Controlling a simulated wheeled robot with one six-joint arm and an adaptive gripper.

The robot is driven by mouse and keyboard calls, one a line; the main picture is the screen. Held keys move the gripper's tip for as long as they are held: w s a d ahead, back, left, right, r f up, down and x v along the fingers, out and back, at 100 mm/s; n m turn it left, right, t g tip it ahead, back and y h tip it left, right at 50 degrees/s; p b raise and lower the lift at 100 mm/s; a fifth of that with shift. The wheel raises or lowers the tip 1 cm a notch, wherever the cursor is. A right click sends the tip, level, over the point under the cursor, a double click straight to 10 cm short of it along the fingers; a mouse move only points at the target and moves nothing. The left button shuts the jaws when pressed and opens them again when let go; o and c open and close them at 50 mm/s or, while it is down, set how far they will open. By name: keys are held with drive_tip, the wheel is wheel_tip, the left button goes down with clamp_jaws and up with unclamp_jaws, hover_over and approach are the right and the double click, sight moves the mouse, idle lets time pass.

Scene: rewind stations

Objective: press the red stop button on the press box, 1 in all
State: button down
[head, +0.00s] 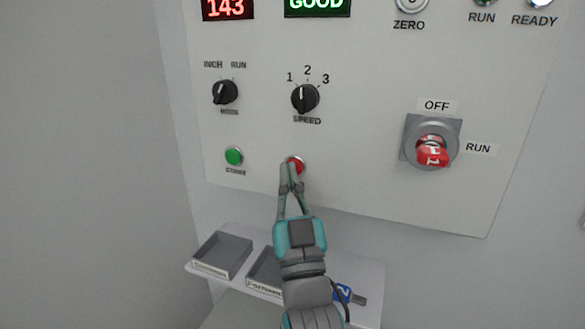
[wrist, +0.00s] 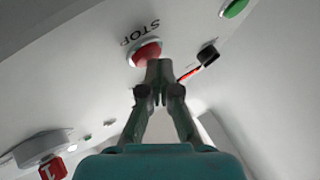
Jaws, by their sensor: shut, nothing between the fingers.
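The red stop button (head: 298,163) sits low on the press box's light panel (head: 380,150). My gripper (head: 291,166) is shut and empty, with its fingertips in front of the button and hiding part of it. In the wrist view the red button (wrist: 145,53) shows under the label STOP, just beyond my fingertips (wrist: 159,66). The tips look very close to the button; I cannot tell whether they touch it.
A green start button (head: 234,155) is left of the stop button. Two black knobs, MODE (head: 225,92) and SPEED (head: 305,98), are above. A red rotary switch (head: 432,151) is at right. A shelf with grey trays (head: 222,254) is below.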

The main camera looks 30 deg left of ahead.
drive_tip(key=shift+s+d, duration=0.15)
drive_tip(key=shift+s, duration=0.45)
drive_tip(key=s, duration=0.2)
drive_tip(key=s+d, duration=0.1)
drive_tip(key=s, duration=0.2)
idle(0.3)
idle(0.7)
